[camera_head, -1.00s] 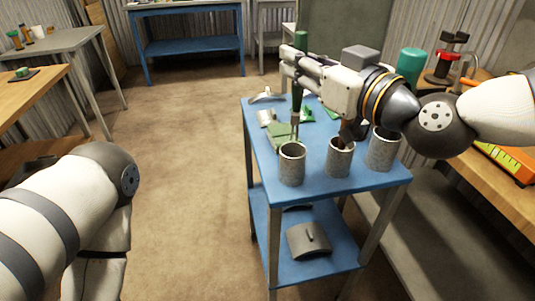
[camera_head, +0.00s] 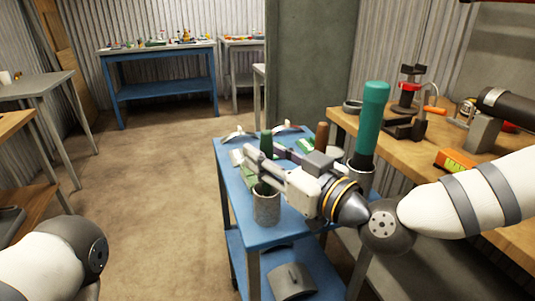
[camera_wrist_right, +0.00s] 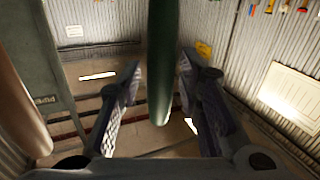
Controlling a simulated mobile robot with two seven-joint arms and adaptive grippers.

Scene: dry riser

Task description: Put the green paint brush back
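The green paint brush's dark green handle (camera_head: 267,144) stands upright above a grey speckled cup (camera_head: 266,209) at the front left of the blue cart. Its lower part is hidden behind my gripper and the cup wall, so how deep it sits does not show. My right gripper (camera_head: 249,165) is around the handle, just above the cup rim. In the right wrist view the green handle (camera_wrist_right: 163,60) stands between the two fingers (camera_wrist_right: 160,85), with gaps beside it, so the gripper looks open. My left arm is at the lower left; its gripper is out of view.
A larger teal handle (camera_head: 372,120) stands in the right cup (camera_head: 361,180), close to my right wrist. A brown handle (camera_head: 322,134) rises behind my gripper. A wooden bench (camera_head: 440,180) with tools is at the right. The floor left of the cart is clear.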

